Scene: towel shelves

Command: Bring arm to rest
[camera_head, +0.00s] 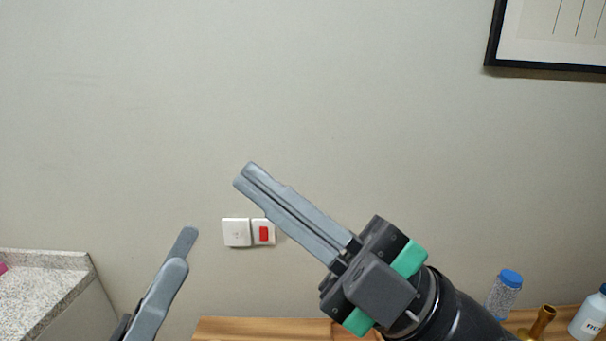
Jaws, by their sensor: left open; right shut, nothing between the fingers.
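My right gripper (243,175) reaches in from the lower right and points up and to the left. Its two long grey fingers lie close together, shut with nothing between them. My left gripper (183,253) shows at the lower left, with its grey fingers pointing up and to the right. It is open and empty, seen nearly edge-on, and its base is cut off by the bottom of the picture. Both grippers are in the air in front of the wall, apart from each other.
A wooden shelf top (260,328) runs along the bottom. On its right stand a blue-capped bottle (503,295), a brass object (541,322) and a white bottle (590,316). A speckled counter (45,285) is at left. Wall switches (236,232) and a framed picture (560,48) are on the wall.

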